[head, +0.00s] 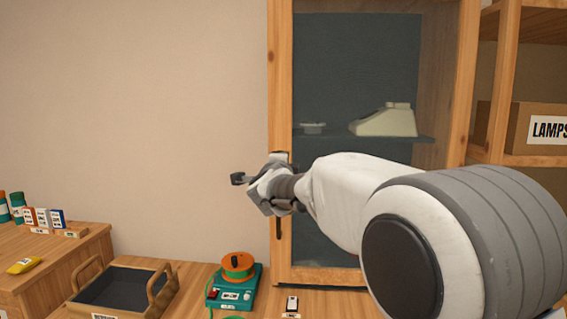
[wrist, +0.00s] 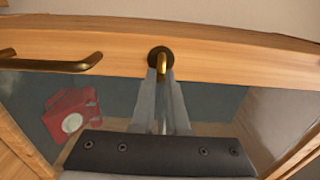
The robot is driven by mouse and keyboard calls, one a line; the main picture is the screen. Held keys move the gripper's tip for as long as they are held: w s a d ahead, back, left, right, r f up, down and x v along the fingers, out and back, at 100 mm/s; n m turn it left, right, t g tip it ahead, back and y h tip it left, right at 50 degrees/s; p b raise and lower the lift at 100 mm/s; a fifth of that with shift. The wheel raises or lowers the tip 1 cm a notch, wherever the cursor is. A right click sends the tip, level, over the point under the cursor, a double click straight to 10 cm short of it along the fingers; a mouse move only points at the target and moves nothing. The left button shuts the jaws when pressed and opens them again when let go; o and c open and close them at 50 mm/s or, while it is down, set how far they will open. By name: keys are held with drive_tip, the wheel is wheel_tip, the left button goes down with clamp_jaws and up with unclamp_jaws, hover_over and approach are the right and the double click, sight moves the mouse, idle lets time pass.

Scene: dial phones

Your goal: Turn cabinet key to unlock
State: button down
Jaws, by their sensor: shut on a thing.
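The cabinet (head: 281,90) has a wooden-framed glass door. The brass key (wrist: 162,60) sits in a round dark lock plate (wrist: 157,52) on the door frame, seen in the wrist view. My gripper (wrist: 162,76) is shut on the key, with a finger on each side of its bow. In the head view my gripper (head: 270,188) is at the left door stile, and my wrist hides the key and lock there. The door looks closed.
A door handle (wrist: 55,64) is beside the lock. Behind the glass are a red phone (wrist: 72,115) and a cream phone (head: 384,122). Below stand a green device with an orange spool (head: 236,285) and a wooden tray (head: 150,307). A LAMPS box (head: 540,128) is right.

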drive_tip(key=c, duration=0.9)
unclamp_jaws()
drive_tip(key=s, duration=1.7)
drive_tip(key=shift+s+a+p, duration=0.2)
drive_tip(key=shift+a+p, duration=0.05)
drive_tip(key=shift+p, duration=0.1)
